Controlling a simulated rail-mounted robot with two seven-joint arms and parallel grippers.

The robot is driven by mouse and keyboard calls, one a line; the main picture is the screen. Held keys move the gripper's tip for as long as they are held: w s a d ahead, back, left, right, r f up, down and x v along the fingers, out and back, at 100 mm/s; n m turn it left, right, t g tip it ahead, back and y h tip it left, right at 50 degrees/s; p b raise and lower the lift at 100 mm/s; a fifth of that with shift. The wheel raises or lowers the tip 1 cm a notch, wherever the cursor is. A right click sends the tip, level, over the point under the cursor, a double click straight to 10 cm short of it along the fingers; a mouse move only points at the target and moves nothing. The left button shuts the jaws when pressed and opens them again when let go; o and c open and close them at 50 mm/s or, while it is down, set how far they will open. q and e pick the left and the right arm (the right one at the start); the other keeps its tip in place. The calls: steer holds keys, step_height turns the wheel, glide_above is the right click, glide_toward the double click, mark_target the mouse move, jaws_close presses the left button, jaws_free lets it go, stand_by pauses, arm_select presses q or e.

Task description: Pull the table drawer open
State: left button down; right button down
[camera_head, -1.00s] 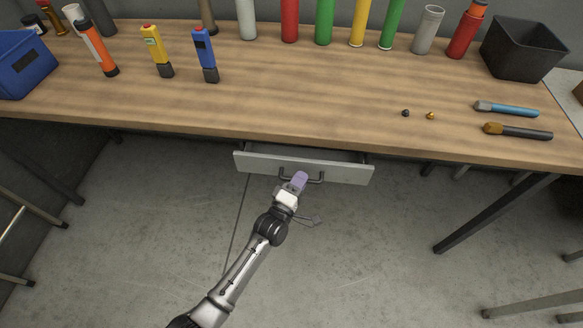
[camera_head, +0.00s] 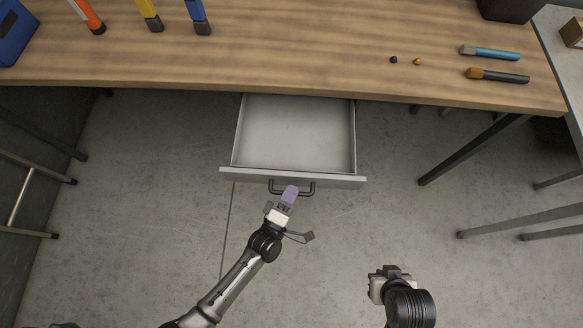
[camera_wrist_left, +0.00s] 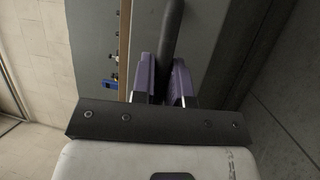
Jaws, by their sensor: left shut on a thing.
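The table drawer (camera_head: 295,140) is pulled well out from under the wooden table (camera_head: 300,62), and its pale inside looks empty. Its grey front panel (camera_head: 240,175) carries a dark bar handle (camera_head: 307,193). My left gripper (camera_head: 290,192) is at the handle in the head view, its purple fingers over the bar's middle. In the left wrist view the purple fingers (camera_wrist_left: 162,80) are shut on the dark handle bar (camera_wrist_left: 172,32), one on each side. My right gripper (camera_head: 388,278) is low at the right, apart from the drawer; its fingers are unclear.
A table leg (camera_head: 470,150) slants right of the drawer. The floor in front is clear.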

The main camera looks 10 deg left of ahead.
arm_select(q)
steer(key=shift+s, duration=0.1)
steer(key=c, duration=1.1)
jaws_free()
steer(key=shift+c, duration=0.2)
steer(key=p+v, duration=0.1)
steer(key=v, duration=1.2)
steer(key=shift+s, duration=0.35)
steer(key=shift+f, duration=0.1)
